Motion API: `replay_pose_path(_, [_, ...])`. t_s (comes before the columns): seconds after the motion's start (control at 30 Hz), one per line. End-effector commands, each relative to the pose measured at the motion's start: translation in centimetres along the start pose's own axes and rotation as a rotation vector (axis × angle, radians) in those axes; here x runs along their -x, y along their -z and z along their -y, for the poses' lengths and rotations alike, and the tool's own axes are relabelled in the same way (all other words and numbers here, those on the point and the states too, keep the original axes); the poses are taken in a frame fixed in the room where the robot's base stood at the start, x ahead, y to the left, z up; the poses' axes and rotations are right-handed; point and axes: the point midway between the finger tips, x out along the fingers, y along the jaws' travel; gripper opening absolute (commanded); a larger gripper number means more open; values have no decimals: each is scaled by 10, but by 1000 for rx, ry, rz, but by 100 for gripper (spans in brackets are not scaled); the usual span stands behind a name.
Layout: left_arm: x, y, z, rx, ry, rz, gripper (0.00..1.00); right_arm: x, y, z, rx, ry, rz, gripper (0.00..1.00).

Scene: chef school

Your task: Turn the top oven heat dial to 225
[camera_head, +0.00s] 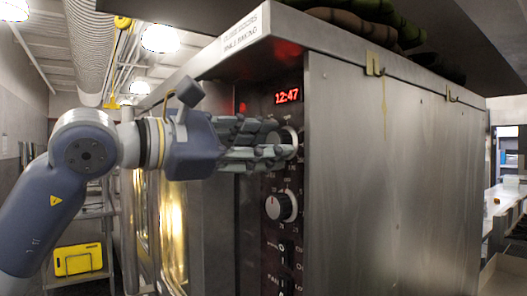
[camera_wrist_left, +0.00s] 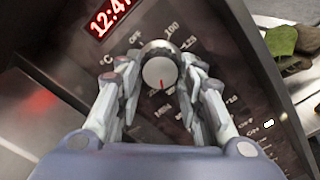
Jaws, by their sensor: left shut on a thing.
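The top oven heat dial (camera_head: 291,137) is a round knob on the dark control panel, just below the red clock display; the gripper partly covers it in the head view. In the left wrist view the dial (camera_wrist_left: 160,72) has a grey face with a red mark pointing down toward the lower numbers. Printed marks such as OFF, 100 and 125 lie around its upper side; the lower numbers are hard to read. My left gripper (camera_head: 278,146) is shut on the dial, with a finger on each side of it in the left wrist view (camera_wrist_left: 158,75). My right gripper is out of view.
A second dial (camera_head: 281,206) sits below the top one, with switches (camera_head: 283,252) under it. The clock display (camera_head: 287,96) reads 12:47. The oven's steel side wall (camera_head: 400,180) stands to the right of the panel. The lit oven door glass (camera_head: 173,230) is on the left.

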Motion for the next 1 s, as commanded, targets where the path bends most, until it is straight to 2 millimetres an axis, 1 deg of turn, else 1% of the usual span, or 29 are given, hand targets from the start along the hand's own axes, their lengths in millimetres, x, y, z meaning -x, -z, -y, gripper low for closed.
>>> replay_pose_path(0.2, [0, -1, -2, -167, -4, 2, 11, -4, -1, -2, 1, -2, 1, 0])
replay_pose_path(0.43, [0, -1, -2, -284, -3, 2, 11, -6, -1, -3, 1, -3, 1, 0])
replay_pose_path(0.7, [0, -1, -2, -343, -2, 2, 11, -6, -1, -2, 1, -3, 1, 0])
replay_pose_path(1.0, [0, -1, -2, -350, -2, 2, 11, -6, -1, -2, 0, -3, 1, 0])
